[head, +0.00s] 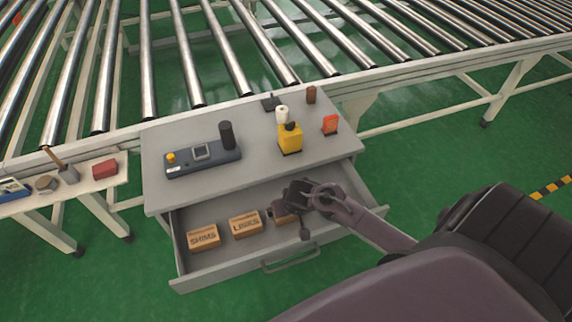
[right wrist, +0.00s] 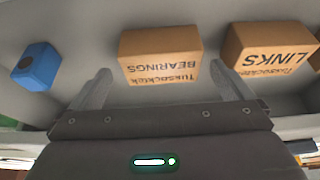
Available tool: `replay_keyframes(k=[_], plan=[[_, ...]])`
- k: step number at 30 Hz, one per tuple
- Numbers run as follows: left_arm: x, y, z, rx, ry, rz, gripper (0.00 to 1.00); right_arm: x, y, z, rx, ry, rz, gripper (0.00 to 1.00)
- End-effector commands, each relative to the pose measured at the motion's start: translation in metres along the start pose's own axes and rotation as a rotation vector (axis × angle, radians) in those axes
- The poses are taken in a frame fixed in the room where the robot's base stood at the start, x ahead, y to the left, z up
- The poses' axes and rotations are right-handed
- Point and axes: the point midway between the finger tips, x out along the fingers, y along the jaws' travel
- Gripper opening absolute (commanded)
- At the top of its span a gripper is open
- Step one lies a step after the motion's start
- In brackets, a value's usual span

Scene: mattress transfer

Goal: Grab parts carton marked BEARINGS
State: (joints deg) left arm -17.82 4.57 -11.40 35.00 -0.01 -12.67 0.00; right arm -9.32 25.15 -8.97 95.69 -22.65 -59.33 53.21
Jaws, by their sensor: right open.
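The carton marked BEARINGS (right wrist: 158,62) is a brown box in the open drawer (head: 187,268). Its label appears upside down in the right wrist view. In the head view, only part of this carton (head: 283,218) shows beneath my right gripper (head: 300,200). My right gripper is open above the drawer. In the right wrist view, its two fingers (right wrist: 160,70) are spread, one toward each side of the carton. I cannot tell how far above the carton they are. My left gripper is not in view.
A LINKS carton (head: 245,224) and a SHIMS carton (head: 203,237) sit left of it in the drawer. A blue block (right wrist: 36,66) lies on its other side.

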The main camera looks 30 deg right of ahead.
Motion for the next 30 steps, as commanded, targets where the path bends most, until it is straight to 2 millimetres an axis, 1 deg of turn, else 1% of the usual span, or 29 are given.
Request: replay_keyframes(k=[3, 6, 9, 12, 15, 17, 27, 30], plan=[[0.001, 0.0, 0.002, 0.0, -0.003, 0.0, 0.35, 0.019, -0.001, -0.002, 0.0, 0.0, 0.001, 1.0], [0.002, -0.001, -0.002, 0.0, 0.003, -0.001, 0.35, 0.03, -0.001, -0.001, 0.0, 0.001, 0.001, 1.0], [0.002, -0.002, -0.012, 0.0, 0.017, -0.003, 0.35, 0.035, -0.001, -0.001, 0.0, 0.001, 0.0, 1.0], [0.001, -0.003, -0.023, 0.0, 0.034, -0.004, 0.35, 0.036, -0.001, -0.001, 0.0, 0.001, 0.0, 1.0], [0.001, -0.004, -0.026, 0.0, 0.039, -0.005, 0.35, 0.036, -0.001, -0.001, 0.0, 0.001, 0.0, 1.0], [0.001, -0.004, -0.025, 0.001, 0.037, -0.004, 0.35, 0.035, -0.001, -0.001, 0.0, 0.001, 0.0, 0.93], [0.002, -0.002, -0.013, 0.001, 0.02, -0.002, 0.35, 0.035, -0.001, -0.001, 0.0, 0.001, 0.0, 0.49], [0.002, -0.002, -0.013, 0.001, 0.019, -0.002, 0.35, 0.035, -0.001, -0.002, 0.001, 0.003, 0.0, 0.48]])
